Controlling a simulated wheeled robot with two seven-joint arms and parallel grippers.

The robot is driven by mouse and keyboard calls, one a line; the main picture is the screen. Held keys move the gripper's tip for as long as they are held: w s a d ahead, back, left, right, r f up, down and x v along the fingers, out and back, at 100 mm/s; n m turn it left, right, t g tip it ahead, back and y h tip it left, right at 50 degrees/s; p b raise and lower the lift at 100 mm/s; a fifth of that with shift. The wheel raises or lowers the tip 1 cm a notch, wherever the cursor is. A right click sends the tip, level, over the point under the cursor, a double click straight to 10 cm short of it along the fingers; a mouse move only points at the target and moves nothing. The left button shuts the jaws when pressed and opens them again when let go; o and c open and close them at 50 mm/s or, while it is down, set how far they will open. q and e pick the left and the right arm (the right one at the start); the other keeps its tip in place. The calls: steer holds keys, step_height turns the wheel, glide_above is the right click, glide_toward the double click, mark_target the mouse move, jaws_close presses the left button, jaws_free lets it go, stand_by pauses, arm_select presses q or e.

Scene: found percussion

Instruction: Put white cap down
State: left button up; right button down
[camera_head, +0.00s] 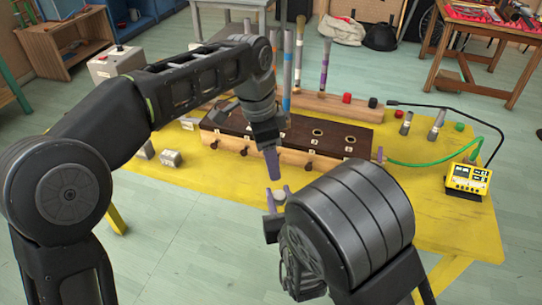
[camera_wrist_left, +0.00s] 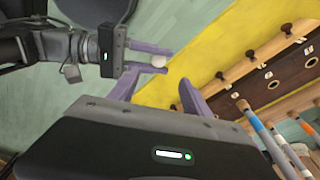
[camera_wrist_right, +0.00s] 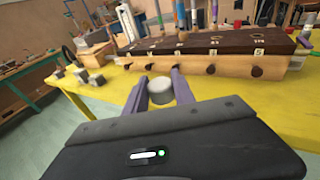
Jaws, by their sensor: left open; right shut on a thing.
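The white cap (camera_wrist_right: 160,90) is a short pale cylinder between the purple fingers of my right gripper (camera_wrist_right: 161,91) in the right wrist view. In the head view the cap (camera_head: 280,196) shows between the fingertips of the right gripper (camera_head: 276,198), near the front edge of the yellow table (camera_head: 210,172). The right gripper is shut on it. I cannot tell whether the cap touches the table. My left gripper (camera_head: 271,163) is empty, in front of the dark-topped wooden box (camera_head: 345,128). In the left wrist view its purple fingers (camera_wrist_left: 156,92) stand apart, with the cap (camera_wrist_left: 159,61) beyond them.
The box has round holes on top and dark knobs in front. A rack with upright tubes (camera_head: 325,62) stands behind it. Grey blocks (camera_head: 171,158) lie at the left. A yellow meter (camera_head: 467,180) with a green cable is at the right. Bare tabletop lies front left.

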mark_target(279, 194)
arm_select(q)
steer(key=shift+s+d+r, duration=0.1)
steer(key=shift+s+r, duration=0.05)
steer(key=shift+r, duration=0.1)
steer(key=shift+f, duration=0.1)
steer(key=f, duration=0.4)
steer(key=d+f, duration=0.1)
steer(key=f, duration=0.6)
steer(key=shift+w+d+f, duration=0.2)
steer(key=shift+d+f, duration=0.15)
steer(key=shift+f, duration=0.05)
jaws_close()
arm_select(e)
steer(key=c, duration=1)
jaws_free()
steer(key=shift+o, duration=0.2)
